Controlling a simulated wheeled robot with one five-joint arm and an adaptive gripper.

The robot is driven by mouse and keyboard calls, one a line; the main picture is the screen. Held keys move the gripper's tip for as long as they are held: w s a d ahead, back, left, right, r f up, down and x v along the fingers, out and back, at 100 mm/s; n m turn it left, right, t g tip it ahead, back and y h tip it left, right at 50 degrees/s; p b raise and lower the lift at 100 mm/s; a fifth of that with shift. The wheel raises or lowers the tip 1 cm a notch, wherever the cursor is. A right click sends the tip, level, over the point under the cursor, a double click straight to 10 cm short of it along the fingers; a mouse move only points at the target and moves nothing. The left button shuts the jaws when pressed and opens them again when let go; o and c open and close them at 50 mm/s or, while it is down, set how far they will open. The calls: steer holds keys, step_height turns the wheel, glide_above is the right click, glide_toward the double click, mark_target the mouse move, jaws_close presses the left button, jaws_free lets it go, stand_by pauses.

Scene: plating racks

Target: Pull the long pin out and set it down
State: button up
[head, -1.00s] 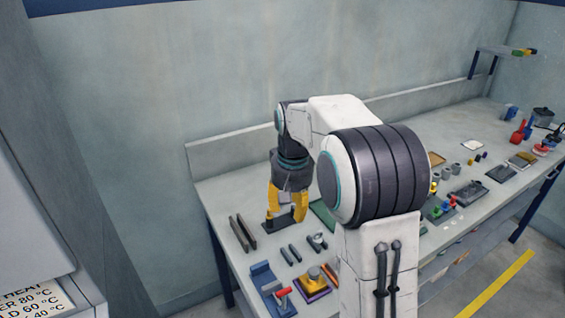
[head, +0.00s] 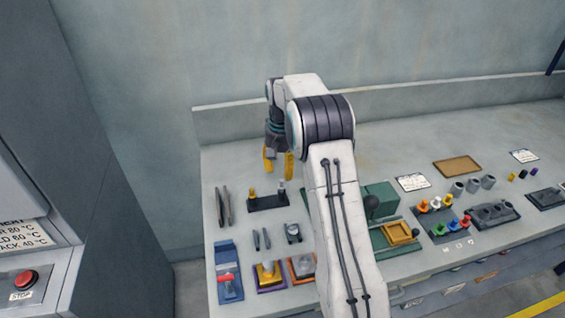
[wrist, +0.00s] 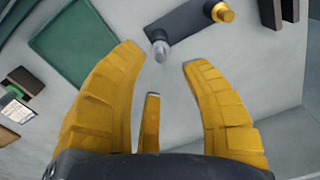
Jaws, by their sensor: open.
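A dark block (head: 266,204) lies on the bench in the head view, with two upright pins. One pin has a gold top (head: 252,191) at the left; the other is grey (head: 281,187) at the right. I cannot tell which is longer. In the wrist view the block (wrist: 186,24) is at the top, with the grey pin (wrist: 161,50) nearer and the gold-topped pin (wrist: 222,13) beyond. My gripper (head: 278,168) has yellow fingers, open and empty, above and behind the block. In the wrist view its fingertips (wrist: 164,56) are spread either side of the grey pin, apart from it.
Two dark bars (head: 224,206) lie left of the block. A blue fixture (head: 228,274) and a purple-edged fixture (head: 269,276) stand in front. A green fixture (head: 378,198) is right of my arm. The bench behind the block is bare up to the wall.

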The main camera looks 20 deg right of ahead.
mark_target(282, 180)
steer(key=shift+f+p, duration=0.35)
steer(key=shift+f, duration=2.75)
steer(key=shift+o, duration=0.2)
jaws_close()
steer(key=shift+r+n, duration=0.2)
steer(key=shift+n, duration=0.65)
steer(key=shift+r+n, duration=0.15)
steer(key=shift+n, duration=0.7)
steer(key=shift+r+p, duration=0.25)
steer(key=shift+p, duration=0.1)
steer(key=shift+r+p, duration=1.05)
steer(key=shift+r, duration=0.5)
